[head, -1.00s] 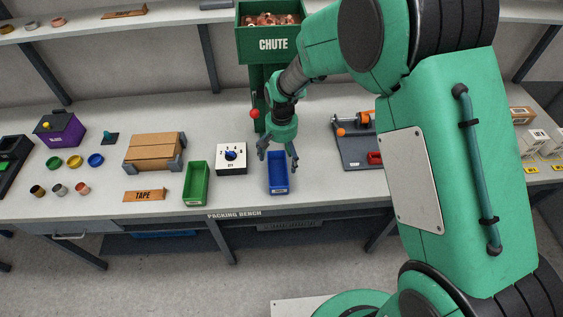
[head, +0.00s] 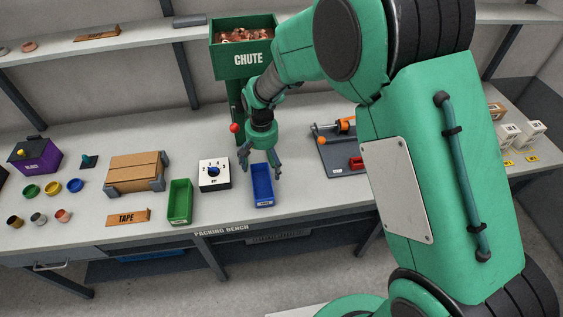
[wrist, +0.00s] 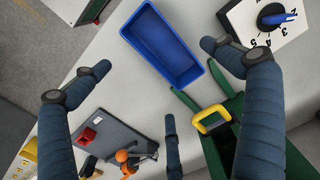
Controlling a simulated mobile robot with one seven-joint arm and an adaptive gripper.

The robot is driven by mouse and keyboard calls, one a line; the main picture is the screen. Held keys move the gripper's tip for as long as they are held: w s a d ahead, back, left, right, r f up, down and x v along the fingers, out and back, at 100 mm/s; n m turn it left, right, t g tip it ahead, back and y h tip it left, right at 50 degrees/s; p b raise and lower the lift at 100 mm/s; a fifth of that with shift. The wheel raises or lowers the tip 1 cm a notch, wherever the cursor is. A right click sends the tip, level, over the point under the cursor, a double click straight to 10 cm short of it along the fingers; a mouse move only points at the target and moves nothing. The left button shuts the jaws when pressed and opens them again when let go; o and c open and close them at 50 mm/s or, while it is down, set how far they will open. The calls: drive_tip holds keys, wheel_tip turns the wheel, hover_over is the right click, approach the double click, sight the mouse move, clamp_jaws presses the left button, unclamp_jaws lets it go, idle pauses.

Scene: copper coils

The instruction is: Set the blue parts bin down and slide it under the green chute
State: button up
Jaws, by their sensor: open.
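The blue parts bin (head: 262,188) sits upright and empty on the packing bench, in front of the green chute (head: 246,62). My gripper (head: 262,169) is open and empty, pointing down over the bin's back end. In the wrist view the bin (wrist: 163,45) shows at top centre, with finger tips to its left and right and a third finger below; no finger is closed on it. The chute's hopper holds copper-coloured pieces and stands on a green post behind my gripper. Part of a green structure with a yellow loop (wrist: 211,119) shows in the wrist view.
A white dial box (head: 215,175) and a green bin (head: 180,202) stand left of the blue bin. A grey fixture board (head: 343,150) with orange and red parts lies to the right. A red ball knob (head: 234,128) is near the post. Bare bench lies between bin and board.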

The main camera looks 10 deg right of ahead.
drive_tip(key=shift+r, duration=0.1)
drive_tip(key=s+d+r+t, duration=0.1)
drive_tip(key=s+d+r, duration=0.2)
drive_tip(key=r, duration=0.4)
drive_tip(key=s+d+r+t, duration=0.1)
drive_tip(key=s+d+r, duration=0.25)
drive_tip(key=r, duration=0.35)
drive_tip(key=s+d+r+t, duration=0.15)
drive_tip(key=s+r, duration=0.25)
drive_tip(key=r, duration=0.4)
drive_tip(key=s+d+r, duration=0.2)
drive_tip(key=s+r, duration=0.1)
drive_tip(key=s, duration=0.3)
drive_tip(key=s+d+r+t, duration=0.1)
drive_tip(key=s+d+r, duration=0.2)
drive_tip(key=s, duration=0.4)
drive_tip(key=s+d+r+t, duration=0.1)
drive_tip(key=s+d+r, duration=0.1)
drive_tip(key=s, duration=0.5)
drive_tip(key=shift+d+r, duration=0.25)
drive_tip(key=shift+r, duration=0.25)
drive_tip(key=shift+f, duration=0.1)
